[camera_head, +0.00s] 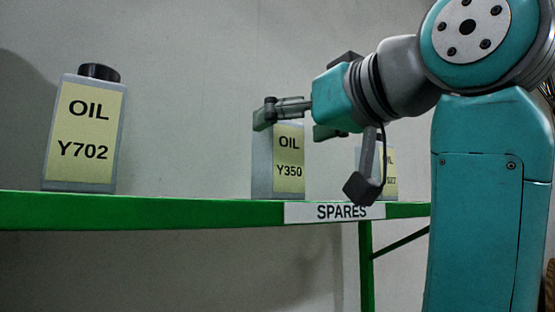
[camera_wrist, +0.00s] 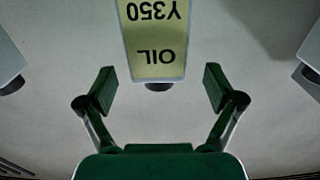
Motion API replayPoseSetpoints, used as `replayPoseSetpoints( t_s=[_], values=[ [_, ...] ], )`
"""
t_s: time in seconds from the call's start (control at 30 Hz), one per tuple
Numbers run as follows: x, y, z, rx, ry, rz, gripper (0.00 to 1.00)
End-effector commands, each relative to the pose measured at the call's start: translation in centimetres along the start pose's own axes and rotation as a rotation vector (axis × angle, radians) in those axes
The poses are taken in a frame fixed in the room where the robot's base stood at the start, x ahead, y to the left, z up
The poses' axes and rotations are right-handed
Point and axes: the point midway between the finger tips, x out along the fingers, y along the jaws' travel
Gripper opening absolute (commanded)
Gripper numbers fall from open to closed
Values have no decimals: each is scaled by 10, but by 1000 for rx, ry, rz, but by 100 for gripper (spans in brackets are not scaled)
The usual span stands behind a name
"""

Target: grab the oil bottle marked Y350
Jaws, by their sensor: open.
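The oil bottle marked Y350 (camera_head: 289,172) is grey with a yellow label and stands upright on the green shelf. My gripper (camera_head: 311,153) is open in front of it, and a finger hides the bottle's top in the head view. In the wrist view the Y350 bottle (camera_wrist: 154,40) appears upside down, its dark cap pointing down the picture. There it lies roughly centred between the spread fingers of my gripper (camera_wrist: 159,88) and beyond their tips. No contact shows.
An oil bottle marked Y702 (camera_head: 85,130) stands at the left on the green shelf (camera_head: 150,211). A third oil bottle (camera_head: 391,172) is partly hidden behind my gripper. A SPARES sign (camera_head: 335,212) is on the shelf edge. The wall is behind the bottles.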

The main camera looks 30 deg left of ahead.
Motion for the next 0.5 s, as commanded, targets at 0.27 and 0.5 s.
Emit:
replayPoseSetpoints(
  t_s=[0.27, 0.5],
  values=[
    [38, 2, -2, 2, -2, -2, 92],
    [44, 3, -2, 0, -1, 0, 92]
  ],
)
